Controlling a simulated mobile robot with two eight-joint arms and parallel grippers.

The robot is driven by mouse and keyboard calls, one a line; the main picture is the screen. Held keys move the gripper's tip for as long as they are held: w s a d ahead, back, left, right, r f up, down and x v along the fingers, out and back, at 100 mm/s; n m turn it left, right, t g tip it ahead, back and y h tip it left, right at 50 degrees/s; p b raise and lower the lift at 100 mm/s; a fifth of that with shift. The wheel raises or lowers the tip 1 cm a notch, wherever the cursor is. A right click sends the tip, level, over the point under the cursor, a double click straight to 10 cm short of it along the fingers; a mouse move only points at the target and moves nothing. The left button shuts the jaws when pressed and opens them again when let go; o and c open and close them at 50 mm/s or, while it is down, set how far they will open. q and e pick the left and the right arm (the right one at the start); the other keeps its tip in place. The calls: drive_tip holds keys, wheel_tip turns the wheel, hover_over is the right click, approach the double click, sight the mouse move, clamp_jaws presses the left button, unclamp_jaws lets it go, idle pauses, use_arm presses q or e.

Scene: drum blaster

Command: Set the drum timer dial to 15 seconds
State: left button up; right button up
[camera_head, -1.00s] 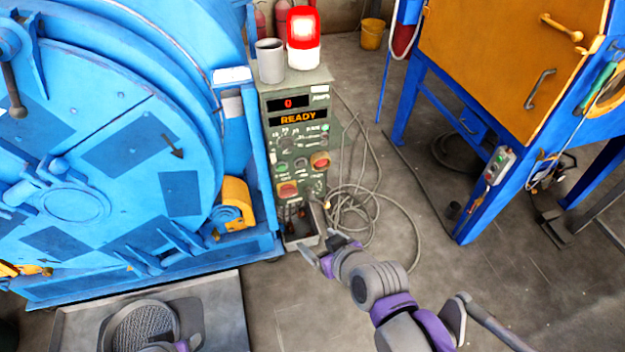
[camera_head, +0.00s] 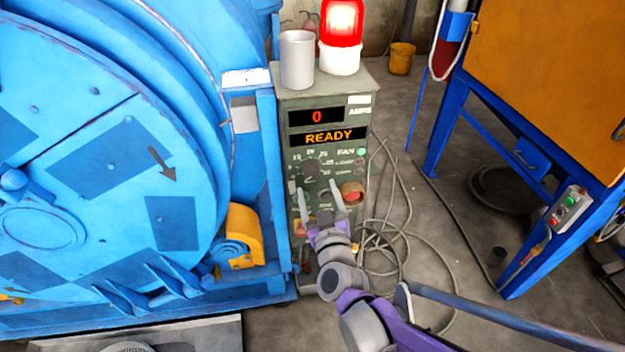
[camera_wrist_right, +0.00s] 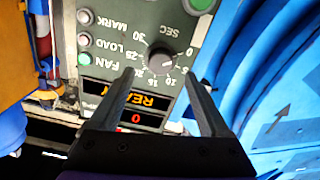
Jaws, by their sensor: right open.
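The timer dial (camera_head: 312,170) is a round dark knob on the upper part of the green control panel (camera_head: 282,130), ringed by white numbers. It also shows in the right wrist view (camera_wrist_right: 162,62), upside down with "SEC" above it and numbers up to 30. A light mark shows on the knob's right side there; its exact setting is unclear. My right gripper (camera_head: 319,188) is open and empty. Its fingers (camera_wrist_right: 160,77) point at the panel, with the dial framed between their tips, and contact is not visible. My left gripper is out of view.
Displays above the dial read "0" (camera_head: 317,116) and "READY" (camera_head: 328,137). A red knob (camera_head: 352,190) sits close right of the gripper. A grey cup (camera_head: 297,60) and lit red beacon (camera_head: 341,25) stand on top. The blue drum machine (camera_head: 100,170) is left; cables (camera_head: 385,240) lie on the floor.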

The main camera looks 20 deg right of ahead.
sight(313, 176)
drive_tip(key=x, duration=0.5)
drive_tip(key=shift+w+b, duration=0.25)
drive_tip(key=shift+b, duration=0.1)
clamp_jaws()
